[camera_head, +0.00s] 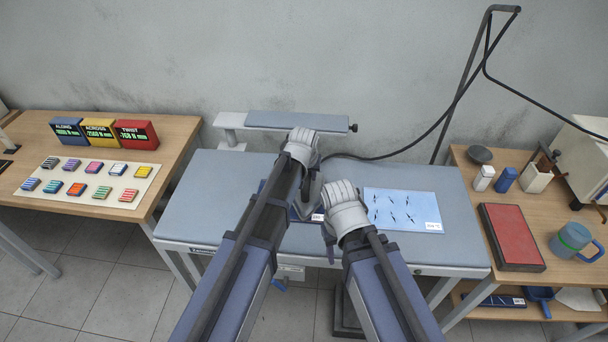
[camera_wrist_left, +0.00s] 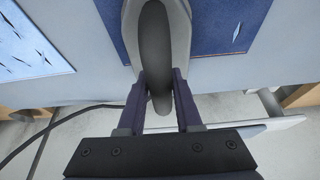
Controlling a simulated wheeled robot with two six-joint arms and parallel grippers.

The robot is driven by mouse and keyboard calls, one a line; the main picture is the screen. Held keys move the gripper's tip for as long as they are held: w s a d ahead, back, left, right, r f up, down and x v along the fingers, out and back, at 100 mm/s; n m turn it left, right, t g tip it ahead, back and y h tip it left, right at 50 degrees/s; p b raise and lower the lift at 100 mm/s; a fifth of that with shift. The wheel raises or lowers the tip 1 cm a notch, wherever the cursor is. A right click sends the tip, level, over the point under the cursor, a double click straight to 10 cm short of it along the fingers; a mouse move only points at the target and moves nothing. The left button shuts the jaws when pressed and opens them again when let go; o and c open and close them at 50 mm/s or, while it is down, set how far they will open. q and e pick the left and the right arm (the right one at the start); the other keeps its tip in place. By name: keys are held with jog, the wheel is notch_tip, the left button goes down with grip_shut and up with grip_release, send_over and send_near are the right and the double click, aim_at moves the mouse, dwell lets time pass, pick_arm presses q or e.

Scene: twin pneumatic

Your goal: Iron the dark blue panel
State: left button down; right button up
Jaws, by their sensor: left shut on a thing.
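The dark blue panel (camera_head: 305,216) lies on the grey ironing board, mostly hidden behind my arms. In the left wrist view the panel (camera_wrist_left: 215,30) shows a crease mark at its right. The grey iron (camera_head: 314,187) is over the panel; it also shows in the left wrist view (camera_wrist_left: 178,25). My left gripper (camera_wrist_left: 160,85) is shut on the iron's dark handle (camera_wrist_left: 155,50). I cannot tell whether the soleplate touches the cloth.
A light blue creased panel (camera_head: 402,209) lies on the board's right. A narrow sleeve board (camera_head: 297,121) stands behind. A black cord runs to a tall stand (camera_head: 462,88). The left table holds colored displays (camera_head: 100,133); the right table holds a red pad (camera_head: 511,237) and a mug (camera_head: 570,240).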

pick_arm(q)
jog(key=shift+f, duration=0.15)
jog(key=shift+a, duration=0.2)
jog(key=shift+w+a, duration=0.1)
jog(key=shift+a, duration=1.7)
jog(key=shift+a, duration=0.1)
jog(key=shift+a, duration=1.75)
jog(key=shift+a, duration=1.9)
